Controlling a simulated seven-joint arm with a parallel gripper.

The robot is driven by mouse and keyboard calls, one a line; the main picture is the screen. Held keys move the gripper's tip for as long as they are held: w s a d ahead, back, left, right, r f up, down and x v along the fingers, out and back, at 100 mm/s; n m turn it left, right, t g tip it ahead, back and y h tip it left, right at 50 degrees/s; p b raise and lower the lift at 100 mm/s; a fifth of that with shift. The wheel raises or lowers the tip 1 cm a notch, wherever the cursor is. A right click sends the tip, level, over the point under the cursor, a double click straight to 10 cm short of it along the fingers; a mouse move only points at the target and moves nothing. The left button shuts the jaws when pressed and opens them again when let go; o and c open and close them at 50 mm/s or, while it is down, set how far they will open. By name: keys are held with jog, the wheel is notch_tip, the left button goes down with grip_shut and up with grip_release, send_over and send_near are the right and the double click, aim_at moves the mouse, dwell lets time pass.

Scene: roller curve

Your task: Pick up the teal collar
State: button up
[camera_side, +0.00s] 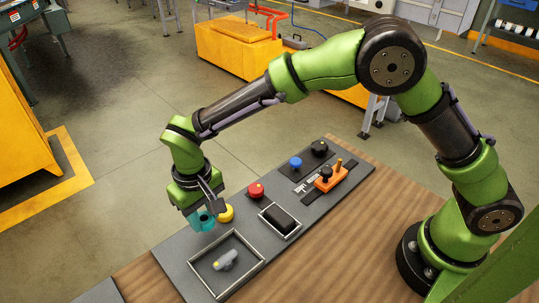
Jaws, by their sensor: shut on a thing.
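The teal collar (201,220) is a small ring-like piece at the lower left of the middle. My gripper (209,208) points down and is shut on the collar. The fingers hide part of it. The collar appears close to the grey panel (180,257), but I cannot tell whether it touches it.
A yellow knob (226,213) is just right of the collar, and a red knob (256,190) is farther right. A framed tray (254,249) holding a grey part (225,260) is in front. A black block (279,219), blue knob (295,163) and orange piece (331,178) stand farther along.

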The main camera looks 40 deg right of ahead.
jog(key=s+d, duration=0.3)
jog(key=s+d+r, duration=0.1)
jog(key=s+d, duration=0.1)
jog(key=s, duration=0.2)
jog(key=s+d, duration=0.3)
jog(key=s, duration=0.1)
jog(key=shift+s+d+r, duration=0.1)
jog(key=shift+d+r, duration=0.05)
jog(key=shift+d, duration=0.15)
jog(key=shift+s+d+r, duration=0.15)
jog(key=shift+s+r, duration=0.15)
jog(key=shift+r, duration=0.3)
jog(key=shift+d+r, duration=0.1)
jog(key=shift+r, duration=1.7)
